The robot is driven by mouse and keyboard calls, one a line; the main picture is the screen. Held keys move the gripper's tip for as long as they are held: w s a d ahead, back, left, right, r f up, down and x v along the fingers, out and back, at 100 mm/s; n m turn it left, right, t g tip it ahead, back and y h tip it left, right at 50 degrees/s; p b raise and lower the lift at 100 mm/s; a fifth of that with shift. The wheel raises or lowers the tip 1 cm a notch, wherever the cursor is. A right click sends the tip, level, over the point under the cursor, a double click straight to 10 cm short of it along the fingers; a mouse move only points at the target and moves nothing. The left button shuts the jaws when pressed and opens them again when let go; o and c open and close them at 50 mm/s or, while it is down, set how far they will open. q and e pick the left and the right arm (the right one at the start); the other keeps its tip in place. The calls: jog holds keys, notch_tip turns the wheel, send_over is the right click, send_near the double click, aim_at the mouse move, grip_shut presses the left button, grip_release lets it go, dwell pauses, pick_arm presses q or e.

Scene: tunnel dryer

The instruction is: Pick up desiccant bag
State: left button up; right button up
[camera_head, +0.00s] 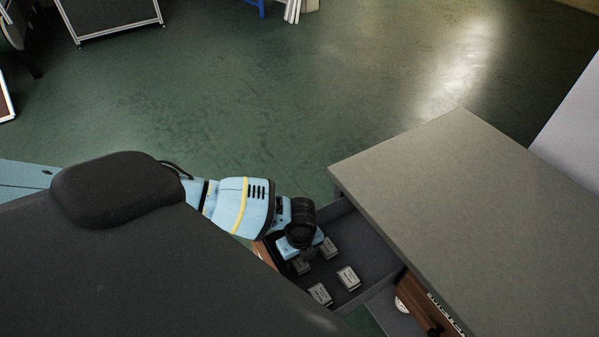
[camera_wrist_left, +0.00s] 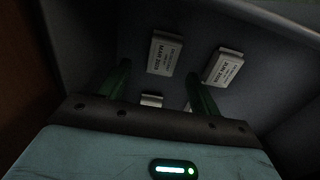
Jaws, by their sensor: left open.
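Several small pale grey packets with dark print, which look like desiccant bags, lie in an open dark drawer (camera_head: 373,244). One bag (camera_head: 348,278) and another bag (camera_head: 319,293) lie at the drawer's near side. A third bag (camera_head: 328,248) is just right of my left gripper (camera_head: 306,258), which reaches down into the drawer. In the left wrist view, my left gripper (camera_wrist_left: 162,88) is open with two dark green fingers. One bag (camera_wrist_left: 165,52) shows beyond the gap, and another bag (camera_wrist_left: 223,67) is to the right. Lower bags are partly hidden by the gripper body.
A grey-topped cabinet (camera_head: 470,200) stands right of the drawer. The drawer walls are close around the gripper.

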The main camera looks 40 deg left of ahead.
aim_at(302, 265)
pick_arm(q)
jog(key=f, duration=0.4)
jog(key=shift+d, duration=0.3)
pick_arm(e)
jog(key=shift+s+f, duration=0.2)
jog(key=shift+f, duration=0.05)
pick_arm(q)
jog(key=shift+c, duration=0.3)
jog(key=c, duration=1)
pick_arm(e)
jog(key=shift+w, duration=0.15)
pick_arm(q)
jog(key=shift+r, duration=0.1)
